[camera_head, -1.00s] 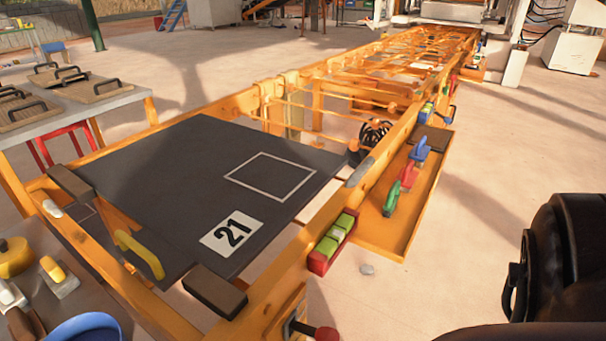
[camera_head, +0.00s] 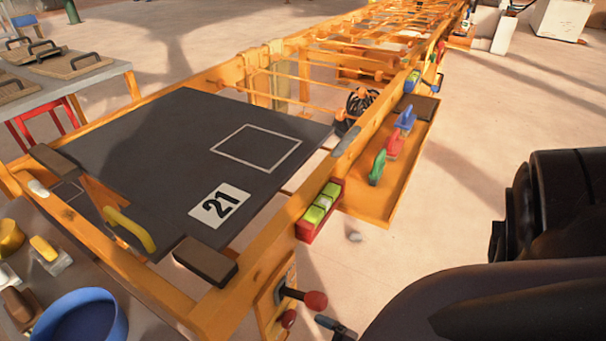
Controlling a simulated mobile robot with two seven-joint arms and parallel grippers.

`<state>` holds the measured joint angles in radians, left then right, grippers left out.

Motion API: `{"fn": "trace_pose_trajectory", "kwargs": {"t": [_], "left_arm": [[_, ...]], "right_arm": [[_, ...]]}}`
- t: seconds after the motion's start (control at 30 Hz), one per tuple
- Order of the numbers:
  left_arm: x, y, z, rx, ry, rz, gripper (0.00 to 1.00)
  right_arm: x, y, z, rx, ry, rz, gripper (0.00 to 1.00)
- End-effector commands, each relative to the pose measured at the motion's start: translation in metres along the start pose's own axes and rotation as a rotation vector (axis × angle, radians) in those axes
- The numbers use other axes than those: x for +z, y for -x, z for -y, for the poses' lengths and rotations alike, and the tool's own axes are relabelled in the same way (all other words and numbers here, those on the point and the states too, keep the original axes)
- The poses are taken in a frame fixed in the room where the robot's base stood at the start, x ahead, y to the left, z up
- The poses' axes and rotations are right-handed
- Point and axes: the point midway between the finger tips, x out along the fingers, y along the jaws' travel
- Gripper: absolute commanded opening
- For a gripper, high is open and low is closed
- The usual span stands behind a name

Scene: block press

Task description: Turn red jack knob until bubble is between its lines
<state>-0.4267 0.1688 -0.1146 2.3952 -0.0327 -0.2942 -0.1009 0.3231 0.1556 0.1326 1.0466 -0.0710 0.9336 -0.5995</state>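The red jack knob (camera_head: 315,300) sticks out on a dark shaft from the orange frame's near right corner. A second, smaller red knob (camera_head: 288,318) is just below it. The spirit level (camera_head: 320,212), a red block with a green vial, sits on the frame's right rail. A pale patch shows in the vial; whether it lies between the lines is too small to tell. A dark finger-like part of my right gripper (camera_head: 337,327) shows at the bottom edge, just below right of the knob and seemingly apart from it. Its opening is hidden. My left gripper is out of view.
A dark board (camera_head: 150,165) marked 21 lies in the orange frame. An orange side tray (camera_head: 375,205) holds blue, red and green clamps. A blue bowl (camera_head: 80,318) stands at lower left. My black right arm fills the lower right. Bare floor lies beyond the rail.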

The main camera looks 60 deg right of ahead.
Motion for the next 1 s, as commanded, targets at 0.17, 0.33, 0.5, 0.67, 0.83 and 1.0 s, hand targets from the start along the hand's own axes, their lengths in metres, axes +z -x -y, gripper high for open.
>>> {"fn": "trace_pose_trajectory", "kwargs": {"t": [0.17, 0.33, 0.5, 0.67, 0.83, 1.0], "left_arm": [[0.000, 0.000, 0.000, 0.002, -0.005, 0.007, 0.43], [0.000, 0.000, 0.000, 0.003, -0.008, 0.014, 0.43], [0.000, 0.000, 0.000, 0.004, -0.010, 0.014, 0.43], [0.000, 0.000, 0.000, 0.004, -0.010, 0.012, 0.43], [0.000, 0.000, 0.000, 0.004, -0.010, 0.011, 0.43], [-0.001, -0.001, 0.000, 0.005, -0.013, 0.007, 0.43]], "right_arm": [[0.000, 0.027, 0.000, 0.000, -0.001, 0.001, 0.78], [0.000, 0.040, 0.000, 0.000, -0.001, 0.000, 0.78], [0.000, 0.042, 0.000, 0.000, -0.001, 0.000, 0.78], [0.000, 0.042, 0.000, 0.000, 0.000, 0.000, 0.78], [0.000, 0.042, 0.000, 0.000, 0.000, 0.000, 0.78], [0.000, 0.042, 0.000, 0.000, 0.000, 0.000, 0.78]]}}
